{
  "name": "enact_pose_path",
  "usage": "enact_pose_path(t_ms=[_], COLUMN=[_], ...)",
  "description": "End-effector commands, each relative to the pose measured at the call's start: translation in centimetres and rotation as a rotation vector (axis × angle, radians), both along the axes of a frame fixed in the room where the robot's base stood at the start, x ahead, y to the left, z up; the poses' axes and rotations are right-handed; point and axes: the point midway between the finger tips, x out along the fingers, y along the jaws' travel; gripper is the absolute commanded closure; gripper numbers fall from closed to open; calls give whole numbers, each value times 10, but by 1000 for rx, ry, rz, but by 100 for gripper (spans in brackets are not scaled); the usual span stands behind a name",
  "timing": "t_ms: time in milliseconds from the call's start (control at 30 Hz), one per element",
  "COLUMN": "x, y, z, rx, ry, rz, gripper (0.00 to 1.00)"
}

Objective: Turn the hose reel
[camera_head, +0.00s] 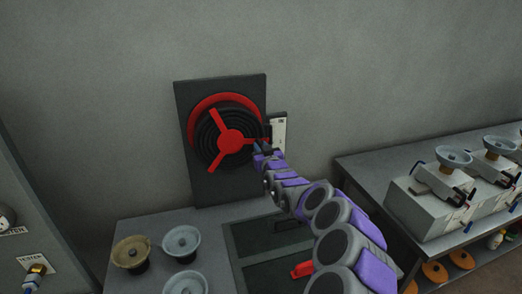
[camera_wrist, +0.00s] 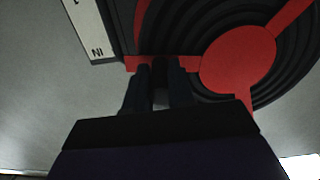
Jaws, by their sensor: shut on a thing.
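The hose reel (camera_head: 230,142) has a red hub with red spokes, a red arc at its upper rim and black coiled hose behind. It is mounted on a dark panel (camera_head: 195,185) against the grey wall. My gripper (camera_head: 261,148) is at the reel's right side. In the wrist view the two dark fingers (camera_wrist: 160,70) are shut on a red spoke (camera_wrist: 190,63) left of the red hub (camera_wrist: 238,58). The fingers hide part of that spoke.
A white label plate (camera_head: 279,133) stands right of the panel. Several bowl-like pieces (camera_head: 182,241) sit on the counter (camera_head: 140,220) at lower left. A red handle (camera_head: 302,269) lies below my arm. A bench (camera_head: 365,165) with grey machines (camera_head: 425,205) stands at right.

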Motion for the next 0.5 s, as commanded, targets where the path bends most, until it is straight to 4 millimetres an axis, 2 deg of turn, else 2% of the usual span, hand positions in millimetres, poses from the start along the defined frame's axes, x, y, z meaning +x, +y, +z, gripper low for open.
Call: enact_pose_path(t_ms=[467,500], x=[0,0], y=[0,0], z=[1,1], rx=[12,12], ry=[1,1], rz=[-1,-1], gripper=[100,74])
